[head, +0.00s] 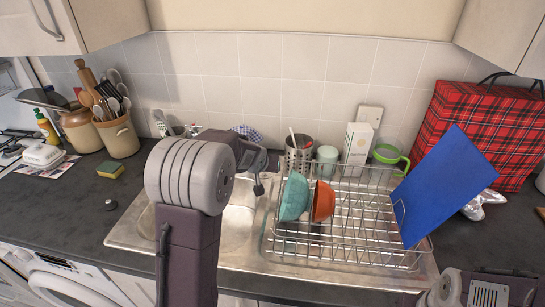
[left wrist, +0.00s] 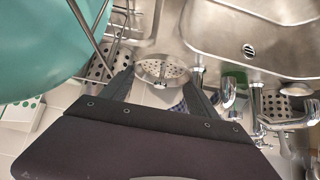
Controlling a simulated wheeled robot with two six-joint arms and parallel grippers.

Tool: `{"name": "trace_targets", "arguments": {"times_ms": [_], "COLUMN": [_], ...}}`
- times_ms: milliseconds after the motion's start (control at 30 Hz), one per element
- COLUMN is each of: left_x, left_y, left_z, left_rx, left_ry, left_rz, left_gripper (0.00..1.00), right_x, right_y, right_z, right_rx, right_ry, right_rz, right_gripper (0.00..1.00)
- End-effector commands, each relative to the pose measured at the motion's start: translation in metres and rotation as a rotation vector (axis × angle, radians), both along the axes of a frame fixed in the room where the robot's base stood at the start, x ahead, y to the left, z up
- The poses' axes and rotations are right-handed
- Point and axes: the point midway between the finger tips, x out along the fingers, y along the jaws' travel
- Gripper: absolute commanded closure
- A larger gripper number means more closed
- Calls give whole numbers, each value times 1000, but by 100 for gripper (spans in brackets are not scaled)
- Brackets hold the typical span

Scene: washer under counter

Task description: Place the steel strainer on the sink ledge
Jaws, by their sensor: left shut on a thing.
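The steel strainer (left wrist: 162,72), a round metal piece with holes, is between the fingertips of my left gripper (left wrist: 160,77) in the left wrist view. The gripper is shut on it, over the back part of the sink. In the head view my left arm hides the strainer and most of the gripper; only a dark finger end shows beside the rack. The steel sink (head: 236,228) has its basin partly behind my arm. Its basin and drain show in the left wrist view (left wrist: 248,50). My right gripper is out of view; only part of that arm shows at lower right.
A wire dish rack (head: 345,228) stands right of the basin with a teal bowl (head: 294,197), an orange bowl (head: 323,201) and a blue board (head: 443,185). A perforated steel holder (head: 299,160) stands behind it. Chrome taps (left wrist: 229,92) are close to the gripper. The left counter has free room.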

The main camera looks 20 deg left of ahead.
Motion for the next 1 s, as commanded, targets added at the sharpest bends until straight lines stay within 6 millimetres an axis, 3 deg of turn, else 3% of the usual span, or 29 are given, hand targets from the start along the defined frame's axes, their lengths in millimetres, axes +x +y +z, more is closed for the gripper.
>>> {"name": "trace_targets", "arguments": {"times_ms": [33,300,567,767,1000], "left_x": [10,68,113,114,114], "left_y": [3,18,29,30,30], "left_z": [5,4,1,-28,-38], "left_rx": [-1,-2,-1,-1,-1], "left_ry": [2,2,1,2,2], "left_rz": [0,1,1,1,1], "left_gripper": [90,90,90,90,90], "right_x": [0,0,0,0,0], "right_y": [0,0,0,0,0], "right_z": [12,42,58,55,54], "right_rx": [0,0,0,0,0], "right_ry": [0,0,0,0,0], "right_rz": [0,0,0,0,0], "right_gripper": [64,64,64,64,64]}}
